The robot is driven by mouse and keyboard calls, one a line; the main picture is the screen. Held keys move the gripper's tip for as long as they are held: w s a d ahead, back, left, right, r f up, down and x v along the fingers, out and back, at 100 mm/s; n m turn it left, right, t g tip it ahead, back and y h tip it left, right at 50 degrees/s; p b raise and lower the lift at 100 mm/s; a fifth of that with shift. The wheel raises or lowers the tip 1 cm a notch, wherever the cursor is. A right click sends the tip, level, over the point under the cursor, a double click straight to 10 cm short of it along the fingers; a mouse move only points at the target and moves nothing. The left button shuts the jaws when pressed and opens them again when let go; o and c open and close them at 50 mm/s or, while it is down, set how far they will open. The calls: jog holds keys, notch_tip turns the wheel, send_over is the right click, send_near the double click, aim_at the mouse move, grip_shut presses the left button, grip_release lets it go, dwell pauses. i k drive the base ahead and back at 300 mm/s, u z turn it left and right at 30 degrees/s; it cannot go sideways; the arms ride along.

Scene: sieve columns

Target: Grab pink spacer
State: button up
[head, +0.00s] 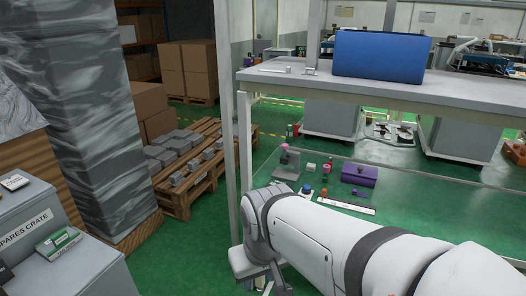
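A small pink piece (284,147) shows at the top of a grey stand-like device on the far left of the lower, glassy worktop. Another small pinkish-red piece (327,168) stands to its right on the same surface. Both are tiny here, and I cannot tell which is the spacer. My arm reaches in from the lower right across the front of the worktop, and its wrist bends down at the lower middle. The fingers of my gripper do not show. Neither pink piece is touched by the visible part of my arm.
The grey device (287,164), a purple box (358,177), a white strip (346,204) and a blue-topped piece (306,190) share the worktop. An upper shelf (450,97) bears a blue box (379,57). A post (229,120) stands left. A grey spares crate (75,270) is lower left.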

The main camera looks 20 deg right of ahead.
aim_at(325, 169)
jog(key=z, duration=0.45)
jog(key=i, duration=1.25)
jog(key=z, duration=0.5)
jog(key=k, duration=0.9)
jog(key=z, duration=0.15)
jog(key=i, duration=1.4)
jog(key=u, duration=0.1)
